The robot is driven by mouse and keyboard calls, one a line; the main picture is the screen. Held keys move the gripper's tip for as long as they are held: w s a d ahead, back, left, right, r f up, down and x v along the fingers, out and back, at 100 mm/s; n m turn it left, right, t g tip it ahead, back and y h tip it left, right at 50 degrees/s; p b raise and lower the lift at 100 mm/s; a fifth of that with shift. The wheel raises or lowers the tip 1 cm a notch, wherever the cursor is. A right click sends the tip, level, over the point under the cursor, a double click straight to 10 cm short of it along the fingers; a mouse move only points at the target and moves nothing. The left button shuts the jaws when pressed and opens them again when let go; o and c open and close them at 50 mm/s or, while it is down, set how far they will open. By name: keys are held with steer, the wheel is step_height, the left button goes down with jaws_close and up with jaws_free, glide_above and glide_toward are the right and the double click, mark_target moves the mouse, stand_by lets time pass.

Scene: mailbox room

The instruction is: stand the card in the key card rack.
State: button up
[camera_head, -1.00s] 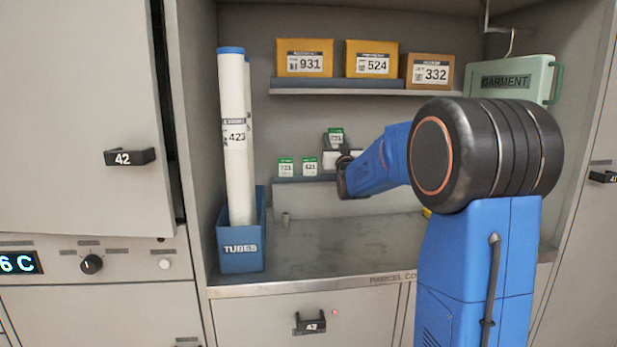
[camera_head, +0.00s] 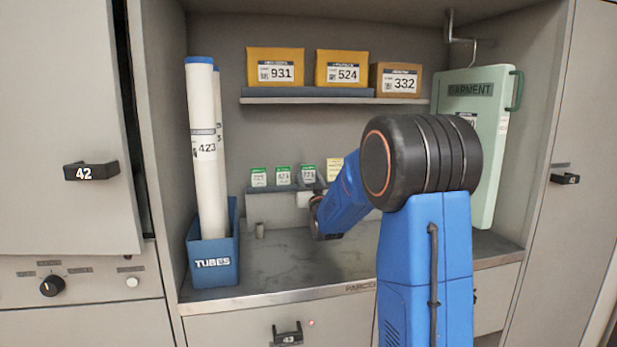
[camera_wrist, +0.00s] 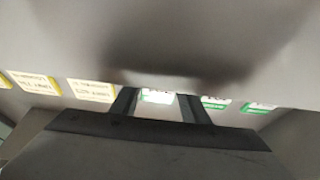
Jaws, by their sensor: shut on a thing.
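The card (camera_head: 308,174) is white with a green top band. In the head view it stands nearly upright at the right of two similar cards in the key card rack (camera_head: 262,207). It is about level with them. In the wrist view the card (camera_wrist: 157,96) shows between the two dark fingers of my gripper (camera_wrist: 158,106), which is shut on it. The fingers are mostly hidden behind my arm in the head view. Whether the card's lower edge is seated in a slot cannot be seen.
Two green-topped cards (camera_head: 283,176) stand left of the held one, and a yellow card (camera_head: 335,168) stands to its right. A blue tubes bin (camera_head: 213,262) is at left. A parcel shelf (camera_head: 310,100) runs above; a green garment case (camera_head: 487,150) hangs at right.

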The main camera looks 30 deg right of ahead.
steer(key=o, duration=1)
steer(key=shift+s+a, duration=0.15)
steer(key=shift+s, duration=0.25)
steer(key=s+a, duration=0.1)
steer(key=s, duration=0.3)
steer(key=s+a, duration=0.1)
steer(key=s, duration=0.4)
steer(key=s+a+f, duration=0.1)
steer(key=s, duration=0.3)
steer(key=shift+s+a, duration=0.2)
steer(key=shift+a, duration=0.2)
